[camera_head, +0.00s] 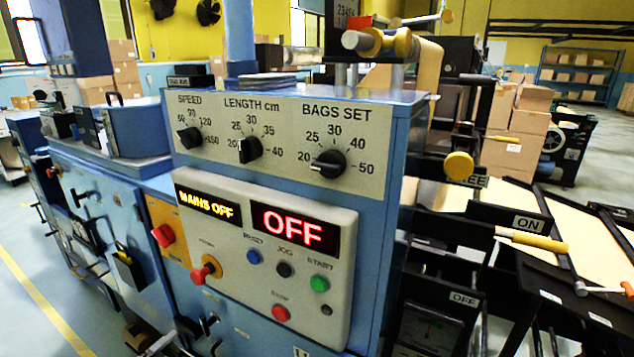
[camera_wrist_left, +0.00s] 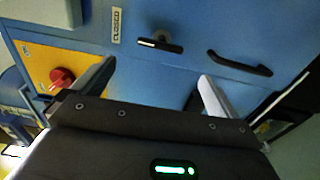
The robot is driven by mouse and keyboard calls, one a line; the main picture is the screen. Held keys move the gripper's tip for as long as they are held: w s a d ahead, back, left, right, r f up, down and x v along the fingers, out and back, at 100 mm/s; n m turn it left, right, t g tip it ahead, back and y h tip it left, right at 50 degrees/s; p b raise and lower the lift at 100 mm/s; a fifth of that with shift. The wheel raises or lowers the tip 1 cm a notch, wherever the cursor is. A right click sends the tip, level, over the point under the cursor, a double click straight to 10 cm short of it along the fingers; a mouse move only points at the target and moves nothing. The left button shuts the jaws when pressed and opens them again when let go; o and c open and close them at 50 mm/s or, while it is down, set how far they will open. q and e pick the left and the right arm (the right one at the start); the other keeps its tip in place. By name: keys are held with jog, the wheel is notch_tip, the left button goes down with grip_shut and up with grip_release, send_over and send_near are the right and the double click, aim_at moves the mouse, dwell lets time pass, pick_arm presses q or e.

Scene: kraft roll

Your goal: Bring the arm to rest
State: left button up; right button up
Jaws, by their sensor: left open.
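My left gripper (camera_wrist_left: 156,88) shows in the left wrist view, its two pale fingers spread wide apart with nothing between them. It faces the blue machine cabinet (camera_wrist_left: 200,20). A red rotary knob (camera_wrist_left: 62,77) on a yellow plate lies left of the left finger in that view. A black latch (camera_wrist_left: 160,43) beside a CLOSED label and a black bar handle (camera_wrist_left: 240,63) lie beyond the fingers. I see no clear touch between fingers and cabinet. I cannot make out either gripper clearly in the head view.
The control panel (camera_head: 262,255) shows MAINS OFF and OFF, with several buttons and a red knob (camera_head: 205,270). Three dials sit above on a grey plate (camera_head: 285,115). Black frames and a yellow-handled lever (camera_head: 535,241) stand right. Open floor (camera_head: 25,290) lies at left.

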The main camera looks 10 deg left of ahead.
pick_arm(q)
notch_tip(320, 180, down, 11)
jog(key=s+a+m+g+y, duration=0.2)
jog(key=m+g+y, duration=0.1)
jog(key=m, duration=0.3)
jog(key=s+d+f+m+g+y, duration=0.1)
jog(key=s+d+f+m+g, duration=0.2)
jog(key=s+f, duration=0.35)
jog(key=s+d+f+m+g+y, duration=0.1)
jog(key=s+d+f+m+g, duration=0.25)
jog(key=f, duration=0.65)
jog(key=s+d+f+m+g, duration=0.1)
jog(key=s+d+f, duration=0.3)
jog(key=s, duration=0.6)
jog(key=s+d+f+m+g, duration=0.2)
jog(key=s+d, duration=0.5)
jog(key=s, duration=0.4)
jog(key=s+d+f+m+g, duration=0.1)
jog(key=s+d+f+g, duration=0.2)
jog(key=s+d+f, duration=0.3)
jog(key=s, duration=0.4)
jog(key=shift+s+d+m+g, duration=0.2)
jog(key=shift+d+m+g, duration=0.05)
jog(key=shift+m+g, duration=0.1)
